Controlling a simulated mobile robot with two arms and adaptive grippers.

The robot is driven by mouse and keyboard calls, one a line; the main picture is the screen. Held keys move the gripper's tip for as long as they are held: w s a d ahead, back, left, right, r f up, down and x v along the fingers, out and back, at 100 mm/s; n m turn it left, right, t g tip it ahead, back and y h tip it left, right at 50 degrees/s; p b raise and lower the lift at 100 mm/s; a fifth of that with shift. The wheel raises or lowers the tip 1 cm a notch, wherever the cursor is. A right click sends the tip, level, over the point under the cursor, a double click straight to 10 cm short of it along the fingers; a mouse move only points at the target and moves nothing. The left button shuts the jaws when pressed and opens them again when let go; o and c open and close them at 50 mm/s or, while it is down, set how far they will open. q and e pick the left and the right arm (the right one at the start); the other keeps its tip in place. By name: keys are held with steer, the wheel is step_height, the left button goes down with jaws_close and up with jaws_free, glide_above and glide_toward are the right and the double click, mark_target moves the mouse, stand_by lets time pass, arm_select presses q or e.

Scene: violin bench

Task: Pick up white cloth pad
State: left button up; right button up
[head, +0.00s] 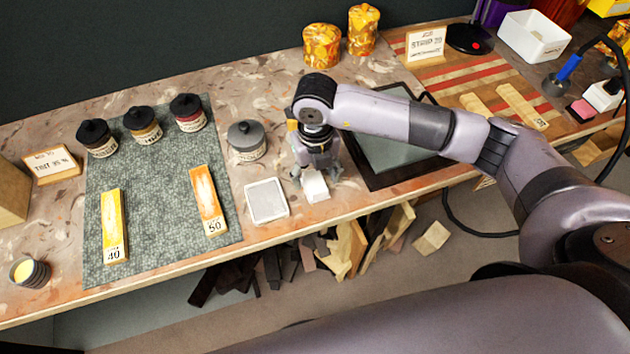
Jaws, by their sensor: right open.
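A small white block-shaped pad (315,186), likely the cloth pad, sits on the bench near its front edge. My right gripper (317,177) is directly above and around it, pointing down, with its fingers open on either side of the pad. Whether the fingers touch the pad cannot be told. The gripper body hides the pad's rear part. My left gripper does not show.
A grey-lidded jar (247,141) stands left of the gripper. A green-grey mat (160,205) holds yellow block 40 (112,226), orange block 50 (207,199) and several dark-lidded jars. A dark framed panel (385,140) lies right, under my arm. Wood scraps (340,245) lie below the bench.

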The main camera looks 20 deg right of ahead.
mark_target(315, 181)
steer(key=shift+f, duration=1.2)
steer(key=shift+c, duration=0.5)
steer(key=c, duration=1)
steer(key=shift+c, duration=0.2)
steer(key=shift+r, duration=0.1)
step_height(315, 181, up, 20)
steer(key=b, duration=0.1)
